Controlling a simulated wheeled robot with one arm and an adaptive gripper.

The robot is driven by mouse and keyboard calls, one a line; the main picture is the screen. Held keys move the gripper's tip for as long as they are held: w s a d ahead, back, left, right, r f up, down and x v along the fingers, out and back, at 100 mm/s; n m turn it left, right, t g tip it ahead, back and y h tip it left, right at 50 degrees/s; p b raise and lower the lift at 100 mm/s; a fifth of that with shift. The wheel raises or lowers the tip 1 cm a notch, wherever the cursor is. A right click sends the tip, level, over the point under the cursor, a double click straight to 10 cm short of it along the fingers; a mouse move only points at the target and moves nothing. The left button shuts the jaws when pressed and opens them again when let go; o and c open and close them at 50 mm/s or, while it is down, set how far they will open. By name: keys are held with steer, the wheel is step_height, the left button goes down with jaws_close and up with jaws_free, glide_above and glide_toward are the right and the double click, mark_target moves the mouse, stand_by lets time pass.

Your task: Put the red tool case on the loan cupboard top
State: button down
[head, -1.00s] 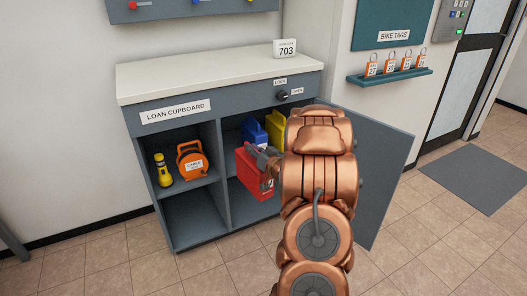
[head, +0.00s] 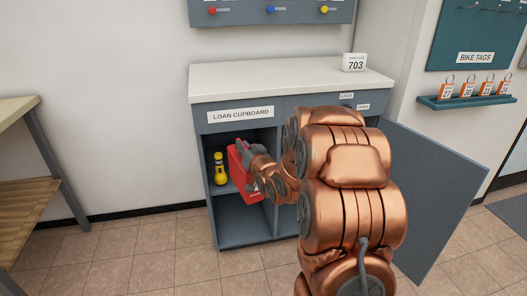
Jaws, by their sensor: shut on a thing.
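The red tool case (head: 240,178) is in front of the loan cupboard's open front, left of its middle. My gripper (head: 252,168) is shut on the case at its upper right; the fingertips are partly hidden by my wrist. The case hides part of the cupboard's left compartments. The loan cupboard top (head: 280,80) is a pale flat slab, higher than the case.
A yellow torch (head: 219,170) stands on the left shelf. The cupboard door (head: 435,190) is open to the right. A wooden shelf unit (head: 25,185) stands at the left. A grey key panel (head: 270,12) hangs above the top. My arm hides the right compartments.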

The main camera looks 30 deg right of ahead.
steer(key=w+a+r, duration=0.2)
steer(key=a, duration=0.4)
steer(key=w+a+r+y, duration=0.1)
steer(key=w+a+r, duration=0.1)
steer(key=a, duration=0.5)
steer(key=w+a+r+n, duration=0.1)
steer(key=w+a+r, duration=0.1)
steer(key=w+a, duration=0.2)
steer(key=a, duration=0.3)
steer(key=shift+w+r+y, duration=0.25)
steer(key=shift+r+y, duration=0.15)
steer(key=shift+a+f, duration=0.1)
